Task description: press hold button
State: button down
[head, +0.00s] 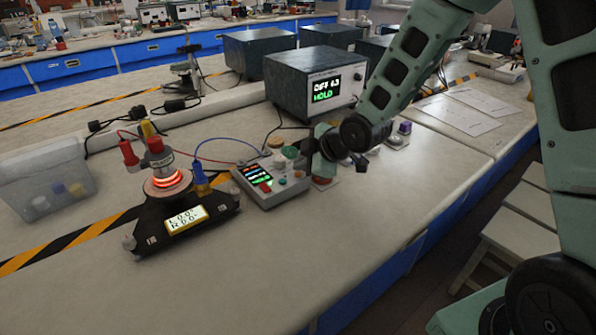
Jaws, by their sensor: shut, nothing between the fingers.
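A grey control box (272,182) sits on the bench near the middle, with a lit display and several buttons and knobs on its top. I cannot tell which of its buttons is the hold button. My gripper (312,155) is shut and empty, low over the bench at the right end of the box. I cannot tell whether it touches anything, and the arm hides part of what lies behind it. A dark meter box (316,84) behind shows "DIFF" with a number and "HOLD" in green.
Left of the control box stands a black device (180,222) with a glowing red ring, a yellow display and cables. A clear bin (48,185) is at far left. Small round parts (397,141) lie right of my gripper. The front bench is clear.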

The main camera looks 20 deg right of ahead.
aim_at(302, 178)
jog(key=shift+r, duration=0.25)
notch_tip(302, 178, up, 5)
jog(key=p, duration=0.4)
dwell(0.9)
jog(key=s+a+r+m+g+h, duration=0.1)
jog(key=s+a+r+m+g, duration=0.1)
jog(key=s, duration=0.9)
jog(key=s+a+r+m+g+h, duration=0.1)
jog(key=s+a+r+m+g, duration=0.1)
jog(key=s, duration=0.8)
jog(key=s+a+r+m+g+h+p, duration=0.1)
jog(key=s+a+r+m+g+h, duration=0.1)
jog(key=s, duration=0.9)
jog(key=shift+s+a+r+m+g, duration=0.3)
jog(key=shift+a+r+m+g, duration=0.15)
jog(key=shift+r+m+g, duration=0.4)
jog(key=shift+r, duration=0.1)
